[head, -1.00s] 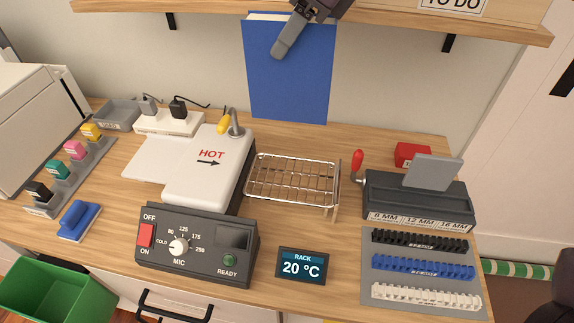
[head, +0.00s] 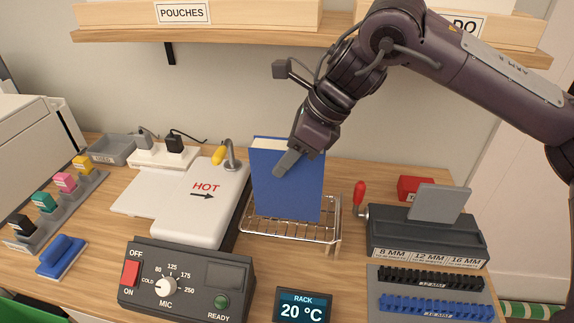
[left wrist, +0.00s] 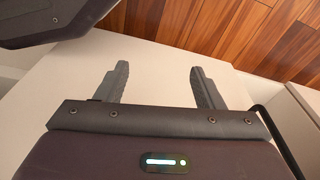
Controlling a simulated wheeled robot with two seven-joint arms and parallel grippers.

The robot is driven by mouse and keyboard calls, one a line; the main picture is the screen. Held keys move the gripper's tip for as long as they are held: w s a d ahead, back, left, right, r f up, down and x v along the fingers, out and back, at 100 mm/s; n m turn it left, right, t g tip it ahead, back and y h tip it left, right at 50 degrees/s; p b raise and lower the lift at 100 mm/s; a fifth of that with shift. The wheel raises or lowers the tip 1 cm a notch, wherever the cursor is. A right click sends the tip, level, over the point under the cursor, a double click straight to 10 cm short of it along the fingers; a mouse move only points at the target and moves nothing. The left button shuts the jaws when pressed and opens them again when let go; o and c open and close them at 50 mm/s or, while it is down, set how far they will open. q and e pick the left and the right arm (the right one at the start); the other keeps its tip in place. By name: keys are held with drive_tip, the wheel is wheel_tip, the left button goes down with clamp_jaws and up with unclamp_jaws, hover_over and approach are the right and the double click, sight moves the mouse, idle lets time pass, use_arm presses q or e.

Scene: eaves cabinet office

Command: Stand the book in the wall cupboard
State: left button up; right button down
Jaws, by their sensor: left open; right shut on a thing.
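The blue book (head: 287,190) is upright in the head view, its cover facing me and its pale page edges on top. My right gripper (head: 291,160) is shut on its upper edge, one finger lying across the front cover. The book's lower edge is at the wire rack (head: 290,232); I cannot tell whether it touches the wires. My left gripper (left wrist: 161,82) is open and empty in the left wrist view, and is not in the head view. I cannot make out the wall cupboard in any view.
A wooden shelf (head: 245,37) with labelled boxes runs above the desk. The laminator marked HOT (head: 205,205) is left of the rack, and a grey binding machine (head: 425,238) is to its right. A rack display (head: 303,306) reads 20 °C.

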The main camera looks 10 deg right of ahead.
wheel_tip(320, 180, down, 2)
drive_tip(key=shift+f, duration=0.1)
drive_tip(key=c, duration=0.9)
unclamp_jaws()
